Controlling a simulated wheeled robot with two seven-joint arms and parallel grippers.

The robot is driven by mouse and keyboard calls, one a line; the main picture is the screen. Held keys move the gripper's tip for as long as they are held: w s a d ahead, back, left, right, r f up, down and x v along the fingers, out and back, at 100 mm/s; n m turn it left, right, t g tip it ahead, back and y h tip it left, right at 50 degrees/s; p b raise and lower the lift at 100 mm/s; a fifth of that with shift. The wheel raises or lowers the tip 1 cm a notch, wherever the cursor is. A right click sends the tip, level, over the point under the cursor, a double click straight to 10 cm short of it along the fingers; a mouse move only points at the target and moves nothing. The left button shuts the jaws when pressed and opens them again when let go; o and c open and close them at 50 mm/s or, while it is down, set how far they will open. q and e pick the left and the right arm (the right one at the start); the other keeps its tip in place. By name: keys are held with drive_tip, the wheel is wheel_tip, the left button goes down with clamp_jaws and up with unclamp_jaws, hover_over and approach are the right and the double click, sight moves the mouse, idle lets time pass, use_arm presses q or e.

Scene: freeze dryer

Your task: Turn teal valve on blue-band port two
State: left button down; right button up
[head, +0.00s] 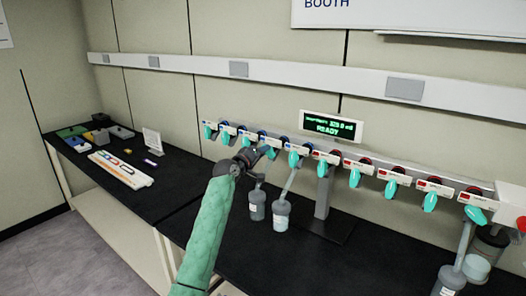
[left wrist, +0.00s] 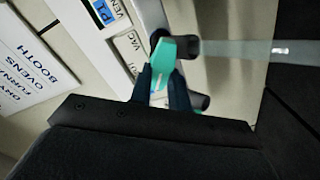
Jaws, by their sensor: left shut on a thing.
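The manifold rail carries a row of teal valves with blue bands on the left part and red bands on the right part. In the head view my left gripper (head: 252,154) is at the blue-band part, over one port, and hides most of its valve. In the left wrist view a teal valve (left wrist: 166,58) sits between the two dark fingers (left wrist: 166,88), which are shut on it. A blue label (left wrist: 103,12) and the words VENT and VAC show beside it. I cannot read the port number for certain. My right gripper is not in view.
Flasks (head: 282,213) hang from ports close to the right of my left arm. A display reading READY (head: 331,127) stands behind the rail. More flasks (head: 449,281) are at the right. A white rack (head: 121,169) and coloured trays (head: 72,131) lie on the black bench at the left.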

use_arm(q)
drive_tip(key=shift+f+n, duration=0.1)
drive_tip(key=shift+n, duration=0.5)
drive_tip(key=c, duration=1.3)
unclamp_jaws()
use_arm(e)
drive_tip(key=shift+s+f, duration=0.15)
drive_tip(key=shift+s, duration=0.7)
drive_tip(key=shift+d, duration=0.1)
use_arm(q)
drive_tip(key=shift+s+a, duration=0.15)
drive_tip(key=shift+a, duration=0.05)
drive_tip(key=shift+b+v, duration=1.6)
drive_tip(key=shift+v, duration=2.05)
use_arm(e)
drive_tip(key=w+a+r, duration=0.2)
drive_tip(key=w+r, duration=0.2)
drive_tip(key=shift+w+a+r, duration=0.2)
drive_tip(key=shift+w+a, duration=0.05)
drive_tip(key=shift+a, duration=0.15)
use_arm(q)
drive_tip(key=shift+f, duration=0.1)
